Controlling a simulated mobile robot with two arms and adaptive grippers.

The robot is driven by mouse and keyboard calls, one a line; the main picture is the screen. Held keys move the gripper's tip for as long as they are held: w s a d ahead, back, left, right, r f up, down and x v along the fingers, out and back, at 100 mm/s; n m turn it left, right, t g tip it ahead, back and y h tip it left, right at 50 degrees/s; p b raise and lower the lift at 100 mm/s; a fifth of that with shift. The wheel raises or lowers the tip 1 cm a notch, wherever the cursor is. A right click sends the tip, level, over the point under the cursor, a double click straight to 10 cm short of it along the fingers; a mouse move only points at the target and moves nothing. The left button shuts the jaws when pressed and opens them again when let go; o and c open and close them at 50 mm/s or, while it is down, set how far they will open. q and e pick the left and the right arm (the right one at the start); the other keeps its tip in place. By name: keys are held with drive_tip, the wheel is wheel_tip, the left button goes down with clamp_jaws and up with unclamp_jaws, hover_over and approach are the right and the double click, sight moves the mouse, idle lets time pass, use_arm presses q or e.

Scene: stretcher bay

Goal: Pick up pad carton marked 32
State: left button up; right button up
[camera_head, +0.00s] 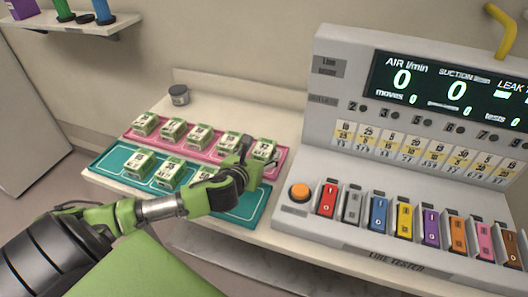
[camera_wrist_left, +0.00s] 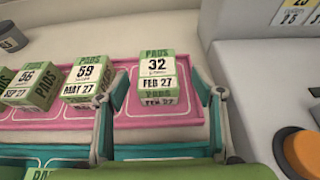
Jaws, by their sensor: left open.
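The pad carton marked 32 (camera_wrist_left: 157,75) is a small white and green box with "PADS" and "FEB 27" on it. It stands on the pink tray (camera_wrist_left: 192,114), at the right end of its row. In the head view it appears to be the rightmost carton (camera_head: 264,149), partly behind my gripper. My left gripper (camera_head: 257,168) is open and empty above the trays. In the left wrist view its two fingers (camera_wrist_left: 160,102) stand apart, one on each side of the carton's line and nearer the camera. My right gripper is not in view.
A carton marked 59 (camera_wrist_left: 88,78) stands close left of it, then one marked 56 (camera_wrist_left: 33,85). The teal tray (camera_head: 252,207) in front holds more cartons. The line tester (camera_head: 350,215) with an orange button (camera_head: 300,192) stands to the right. A grey jar (camera_head: 179,95) stands behind.

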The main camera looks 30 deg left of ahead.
sight(263, 151)
use_arm(q)
drive_tip(key=x, duration=0.2)
drive_tip(key=f+p+x, duration=0.1)
drive_tip(key=x, duration=0.2)
drive_tip(key=shift+s+a+r, duration=0.1)
drive_tip(key=shift+s, duration=0.15)
drive_tip(key=c, duration=1.3)
